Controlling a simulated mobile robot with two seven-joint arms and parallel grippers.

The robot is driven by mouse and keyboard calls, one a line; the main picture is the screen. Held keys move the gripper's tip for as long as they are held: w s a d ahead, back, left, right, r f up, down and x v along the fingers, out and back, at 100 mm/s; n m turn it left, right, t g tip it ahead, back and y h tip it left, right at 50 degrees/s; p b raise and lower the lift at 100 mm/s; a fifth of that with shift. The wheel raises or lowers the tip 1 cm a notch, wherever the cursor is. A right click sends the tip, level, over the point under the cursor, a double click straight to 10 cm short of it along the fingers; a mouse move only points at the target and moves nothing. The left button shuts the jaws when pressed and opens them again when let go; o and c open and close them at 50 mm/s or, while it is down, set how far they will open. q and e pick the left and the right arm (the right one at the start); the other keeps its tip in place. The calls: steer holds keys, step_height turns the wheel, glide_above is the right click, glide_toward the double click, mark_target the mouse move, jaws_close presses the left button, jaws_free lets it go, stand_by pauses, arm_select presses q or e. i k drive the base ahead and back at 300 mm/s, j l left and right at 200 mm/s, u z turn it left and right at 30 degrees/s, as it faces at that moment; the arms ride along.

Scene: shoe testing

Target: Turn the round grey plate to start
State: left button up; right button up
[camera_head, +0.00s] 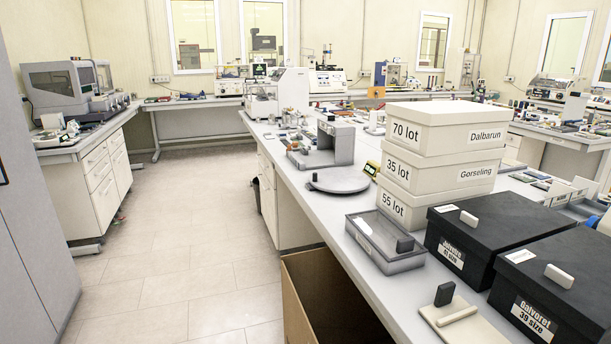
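The round grey plate (338,180) lies flat on the white bench, near its left edge. Neither of my grippers shows in the head view.
Stacked white boxes (440,150) stand right of the plate. A grey lidded tray (384,240) and black shoe boxes (500,228) are nearer. An open cardboard box (322,300) stands on the floor by the bench. The tiled floor (180,240) on the left is clear.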

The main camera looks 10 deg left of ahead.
mark_target(330, 179)
steer(key=j, duration=0.85)
steer(key=i+j, duration=0.15)
steer(key=j, duration=0.3)
steer(key=i+j+z, duration=0.1)
steer(key=j, duration=0.3)
steer(key=i+j, duration=0.25)
steer(key=j, duration=0.15)
steer(key=i+j+z, duration=0.1)
steer(key=i+j, duration=0.15)
steer(key=j, duration=0.15)
steer(key=i+j, duration=0.25)
steer(key=j, duration=0.15)
steer(key=i+j, duration=0.25)
steer(key=j, duration=0.15)
steer(key=z, duration=0.05)
